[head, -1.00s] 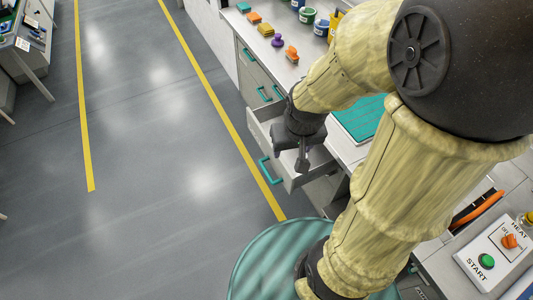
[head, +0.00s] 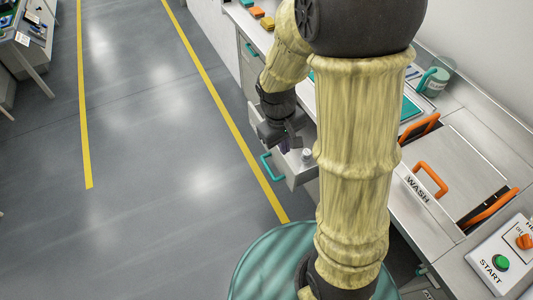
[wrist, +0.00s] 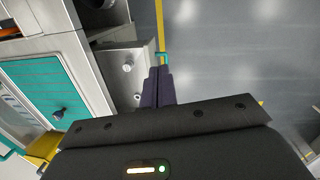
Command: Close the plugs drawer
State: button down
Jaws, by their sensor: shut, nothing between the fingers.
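The open drawer (head: 301,172) juts out from the grey cabinet on its floor side, with a teal handle (head: 267,168) on its front. In the wrist view the drawer (wrist: 115,60) shows a light interior with small round metal plugs (wrist: 128,67) inside, and the teal handle (wrist: 163,58) lies just beyond the fingertips. My gripper (head: 288,144) is shut and empty, at the drawer's open end. In the wrist view its dark fingers (wrist: 157,73) overlap the drawer's front edge. I cannot tell whether they touch it. My arm hides part of the drawer in the head view.
The counter holds a wash unit (head: 425,188) with orange handles and a START button panel (head: 502,262). A teal mat (wrist: 38,85) lies on the counter in the wrist view. Another closed drawer handle (head: 252,50) is farther along. The grey floor (head: 170,150) at left is clear.

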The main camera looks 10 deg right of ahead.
jog(key=w+a+f+n+h+b, duration=0.1)
jog(key=w+f+n+h+b, duration=0.25)
jog(key=f, duration=0.35)
jog(key=w+a+f+n+g+h+b, duration=0.1)
jog(key=w+a+f+n+h+b, duration=0.1)
jog(key=w+f+n+h+b, duration=0.3)
jog(key=w+a+f+n+h+b, duration=0.1)
jog(key=w+f+n+b, duration=0.15)
jog(key=f, duration=0.55)
jog(key=w+a+f+n+t+h+b, duration=0.5)
jog(key=a+f+h+b, duration=0.1)
jog(key=a, duration=0.4)
jog(key=shift+a+f+t, duration=0.15)
jog(key=shift+f+t, duration=0.25)
jog(key=shift+f, duration=0.5)
jog(key=b+x, duration=0.1)
jog(key=x, duration=1.2)
jog(key=shift+d+r, duration=0.1)
jog(key=shift+d, duration=0.2)
jog(key=shift+w+d, duration=0.1)
jog(key=shift+d, duration=0.1)
